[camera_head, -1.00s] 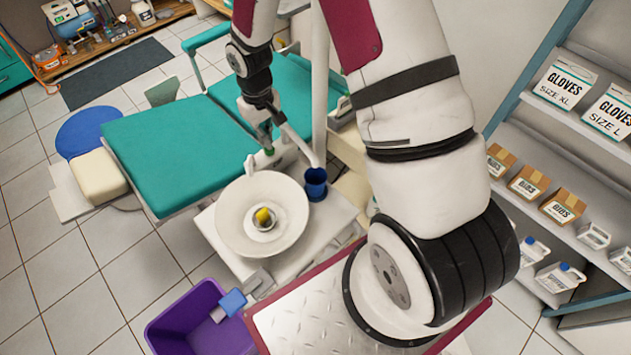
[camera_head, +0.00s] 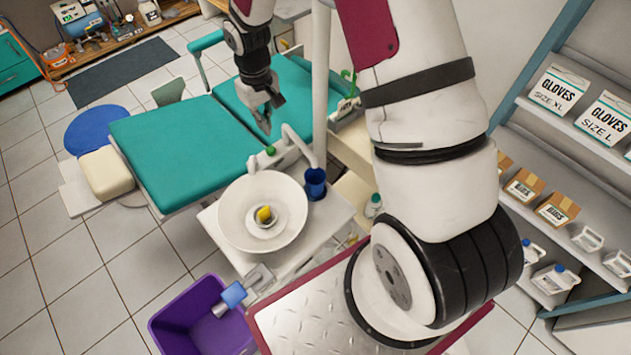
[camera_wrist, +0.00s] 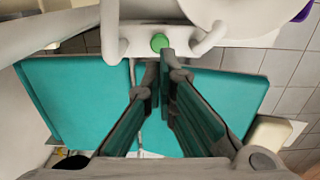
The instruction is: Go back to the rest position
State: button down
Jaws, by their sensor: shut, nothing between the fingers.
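My gripper (camera_head: 265,120) is in the upper middle of the head view, pointing down, above the teal dental chair (camera_head: 180,145) and behind the green button. In the wrist view the two fingers of my gripper (camera_wrist: 160,62) come together at their tips with nothing between them. The chair (camera_wrist: 75,100) fills the wrist view below the fingers.
A white spittoon bowl (camera_head: 235,215) with a yellow object (camera_head: 264,213) stands in front of the gripper. A blue cup (camera_head: 315,183) and a green button (camera_head: 271,150) are beside it. A purple bin (camera_head: 195,325) is at the lower left. Shelves (camera_head: 575,145) stand at right.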

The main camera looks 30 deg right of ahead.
dwell(0.3)
jog(key=s+d+r+t, duration=0.1)
jog(key=s+r, duration=0.3)
jog(key=r, duration=0.6)
jog(key=s+r+t, duration=0.1)
jog(key=s+r, duration=0.3)
jog(key=r, duration=0.7)
jog(key=s+r+m+t, duration=0.1)
jog(key=s+r, duration=0.4)
jog(key=s, duration=0.4)
jog(key=s+r+m+t, duration=0.1)
jog(key=s+r+t, duration=0.1)
jog(key=s+r, duration=0.3)
jog(key=shift+s+a, duration=0.4)
jog(key=shift+s, duration=1.85)
jog(key=shift+r, duration=0.1)
